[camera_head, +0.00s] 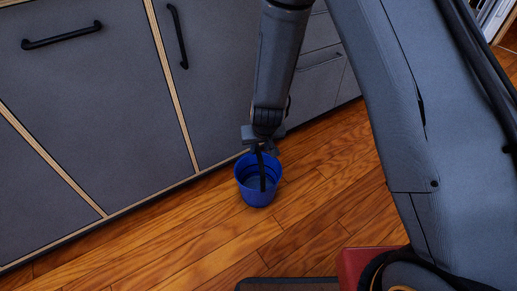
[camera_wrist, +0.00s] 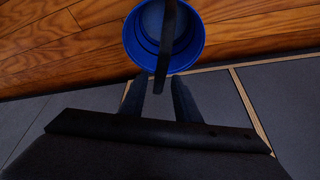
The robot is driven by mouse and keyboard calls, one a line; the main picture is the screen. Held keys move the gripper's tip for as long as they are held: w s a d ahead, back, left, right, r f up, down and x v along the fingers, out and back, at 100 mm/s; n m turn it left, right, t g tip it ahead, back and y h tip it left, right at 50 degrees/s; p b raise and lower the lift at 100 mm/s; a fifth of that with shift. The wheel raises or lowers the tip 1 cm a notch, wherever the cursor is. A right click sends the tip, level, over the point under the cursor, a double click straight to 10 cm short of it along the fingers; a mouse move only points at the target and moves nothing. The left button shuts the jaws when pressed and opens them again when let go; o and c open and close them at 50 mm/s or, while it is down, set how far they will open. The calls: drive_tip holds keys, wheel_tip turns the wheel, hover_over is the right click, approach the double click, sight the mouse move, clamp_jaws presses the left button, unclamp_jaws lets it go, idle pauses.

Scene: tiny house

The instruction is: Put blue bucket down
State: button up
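The blue bucket (camera_head: 246,192) is upright at the foot of the grey cabinets, over the wooden floor. It looks to be on the floor, but I cannot tell whether its base touches. Its dark handle (camera_head: 262,172) rises towards my gripper (camera_head: 262,147), which is directly above the bucket. In the wrist view, the bucket (camera_wrist: 195,45) is at the top centre and its handle (camera_wrist: 168,40) crosses its mouth. The handle's near end lies between the two fingertips of my gripper (camera_wrist: 158,85). The fingers are apart, with gaps visible on both sides of the handle.
Grey cabinet fronts (camera_head: 85,110) with black handles stand close behind and left of the bucket. The wooden floor (camera_head: 200,245) is clear in front and to the right. A dark mat (camera_head: 288,285) lies at the bottom edge.

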drive_tip(key=p+v, duration=0.1)
drive_tip(key=v, duration=0.2)
drive_tip(key=s+a+r+n+g, duration=0.1)
drive_tip(key=s+a+r, duration=0.4)
drive_tip(key=r, duration=0.4)
drive_tip(key=s+d+r+n+g, duration=0.1)
drive_tip(key=s+r, duration=0.7)
drive_tip(key=s, duration=0.4)
drive_tip(key=s+d+r+n+g, duration=0.2)
drive_tip(key=s+r, duration=0.5)
drive_tip(key=s, duration=0.5)
drive_tip(key=shift+s+d+r, duration=0.2)
drive_tip(key=shift+s+r, duration=0.1)
drive_tip(key=shift+r, duration=0.05)
drive_tip(key=d+r+m+p, duration=0.3)
drive_tip(key=d+r+p, duration=0.7)
drive_tip(key=r+p, duration=0.3)
drive_tip(key=d+r+m+h+p, duration=0.1)
drive_tip(key=d+r+m+p, duration=0.2)
drive_tip(key=d+r+p, duration=0.7)
wheel_tip(320, 180, up, 4)
drive_tip(key=p, duration=0.8)
drive_tip(key=shift+d, duration=0.4)
